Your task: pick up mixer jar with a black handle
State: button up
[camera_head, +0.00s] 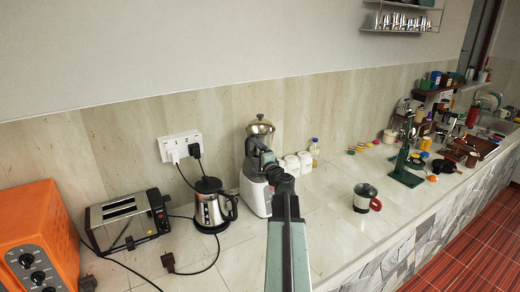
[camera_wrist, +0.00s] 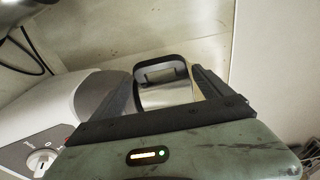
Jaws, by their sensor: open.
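The steel mixer jar (camera_head: 259,128) with a domed lid sits upright on the white mixer base (camera_head: 256,194). My arm hides part of it in the head view. In the wrist view a black handle (camera_wrist: 160,60) shows, with shiny steel (camera_wrist: 165,96) below it, between the fingers. My gripper (camera_wrist: 165,82) is open, its two dark fingers on either side of the handle. I cannot tell whether they touch it. The mixer base with a knob (camera_wrist: 60,125) is at the left of the wrist view.
A steel kettle (camera_head: 210,207), a toaster (camera_head: 124,221) and an orange oven (camera_head: 36,240) stand to the left. White canisters (camera_head: 298,162) are right of the mixer. Free counter lies between.

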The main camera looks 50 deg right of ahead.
jog(key=x, duration=0.5)
jog(key=shift+w, duration=0.15)
jog(key=c, duration=1.2)
jog(key=shift+r, duration=0.1)
